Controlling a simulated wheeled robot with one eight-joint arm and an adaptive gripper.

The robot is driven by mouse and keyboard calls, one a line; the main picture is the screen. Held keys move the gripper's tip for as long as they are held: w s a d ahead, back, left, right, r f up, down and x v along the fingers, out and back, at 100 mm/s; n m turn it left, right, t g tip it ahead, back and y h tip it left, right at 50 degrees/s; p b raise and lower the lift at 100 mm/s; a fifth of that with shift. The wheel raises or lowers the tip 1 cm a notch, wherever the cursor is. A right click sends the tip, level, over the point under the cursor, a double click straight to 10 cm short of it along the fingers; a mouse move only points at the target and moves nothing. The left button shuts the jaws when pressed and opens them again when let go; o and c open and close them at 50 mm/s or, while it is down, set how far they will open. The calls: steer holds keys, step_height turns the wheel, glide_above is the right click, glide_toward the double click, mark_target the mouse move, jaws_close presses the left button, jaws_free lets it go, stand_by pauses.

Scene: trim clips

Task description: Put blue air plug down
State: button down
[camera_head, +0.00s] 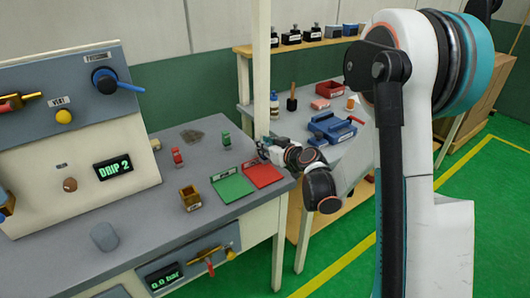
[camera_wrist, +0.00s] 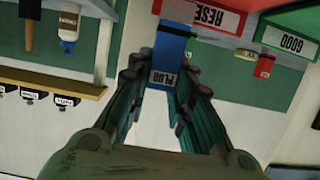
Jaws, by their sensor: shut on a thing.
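The blue air plug (camera_wrist: 173,45), a blue block with a white PLUG label, sits between the fingers of my gripper (camera_wrist: 165,78) in the wrist view. My gripper is shut on it. In the head view my gripper (camera_head: 264,148) is at the workbench's right edge, just behind the red tray (camera_head: 263,174). The plug cannot be made out there. The red tray also shows at the top of the wrist view (camera_wrist: 190,10), close to the plug. I cannot tell whether the plug touches a surface.
A green tray (camera_head: 232,188) lies left of the red one. A red piece (camera_head: 177,156), a green piece (camera_head: 226,140) and a brass-coloured box (camera_head: 190,197) stand on the workbench (camera_head: 150,222). A second bench behind holds a blue vise (camera_head: 332,127).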

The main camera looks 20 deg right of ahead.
steer(key=shift+f, duration=0.75)
steer(key=shift+f, duration=0.1)
steer(key=c, duration=1.4)
jaws_free()
steer(key=shift+c, duration=0.2)
steer(key=shift+s+d+r, duration=0.2)
steer(key=shift+s+r, duration=0.1)
steer(key=shift+s, duration=0.05)
steer(key=p+v, duration=0.2)
steer(key=v, duration=0.9)
steer(key=shift+s+p, duration=0.15)
steer(key=shift+p, duration=0.2)
steer(key=shift+a, duration=0.1)
